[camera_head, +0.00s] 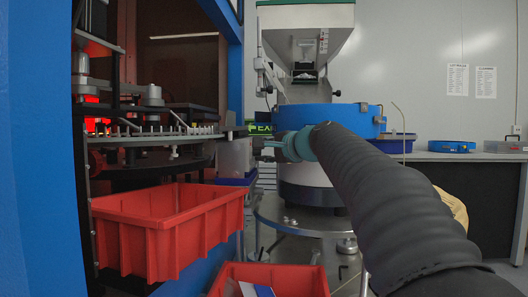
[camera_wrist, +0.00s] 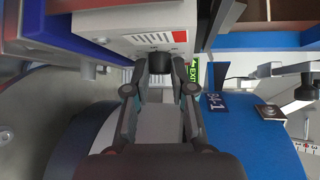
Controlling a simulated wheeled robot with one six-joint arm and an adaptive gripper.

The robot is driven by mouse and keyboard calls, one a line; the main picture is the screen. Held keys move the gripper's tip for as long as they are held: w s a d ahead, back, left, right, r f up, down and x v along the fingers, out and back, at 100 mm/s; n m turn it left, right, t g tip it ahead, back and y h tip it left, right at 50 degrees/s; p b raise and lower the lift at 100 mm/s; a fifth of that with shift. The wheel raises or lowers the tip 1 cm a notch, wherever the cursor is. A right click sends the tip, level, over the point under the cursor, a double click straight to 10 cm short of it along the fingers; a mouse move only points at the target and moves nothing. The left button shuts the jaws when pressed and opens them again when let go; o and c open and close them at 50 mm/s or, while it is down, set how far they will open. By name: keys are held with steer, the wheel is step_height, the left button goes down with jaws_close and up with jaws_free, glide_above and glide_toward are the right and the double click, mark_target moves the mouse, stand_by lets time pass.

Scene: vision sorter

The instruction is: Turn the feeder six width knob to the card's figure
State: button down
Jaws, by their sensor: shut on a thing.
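In the wrist view, the two fingers of my gripper (camera_wrist: 160,70) are closed around a dark round knob (camera_wrist: 160,55) on a pale panel (camera_wrist: 118,22) with a red slotted patch. The fingers hide most of the knob, and I cannot read any scale or pointer on it. In the head view, my gripper (camera_head: 268,145) is at the left side of the feeder's blue bowl (camera_head: 330,116); the knob is too small to make out there. Two printed sheets (camera_head: 457,79) hang on the back wall, their figures unreadable. I cannot tell which sheet, if any, is the card.
The blue-framed sorter (camera_head: 220,60) with its round disc (camera_head: 150,140) stands to the left. A red bin (camera_head: 165,235) hangs below it, and another red bin (camera_head: 270,280) is lower in front. A hopper (camera_head: 305,45) rises above the bowl. A bench (camera_head: 450,156) stands right.

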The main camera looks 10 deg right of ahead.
stand_by(0.4)
steer(key=c, duration=1)
jaws_free()
steer(key=shift+f, duration=0.1)
steer(key=v, duration=1.2)
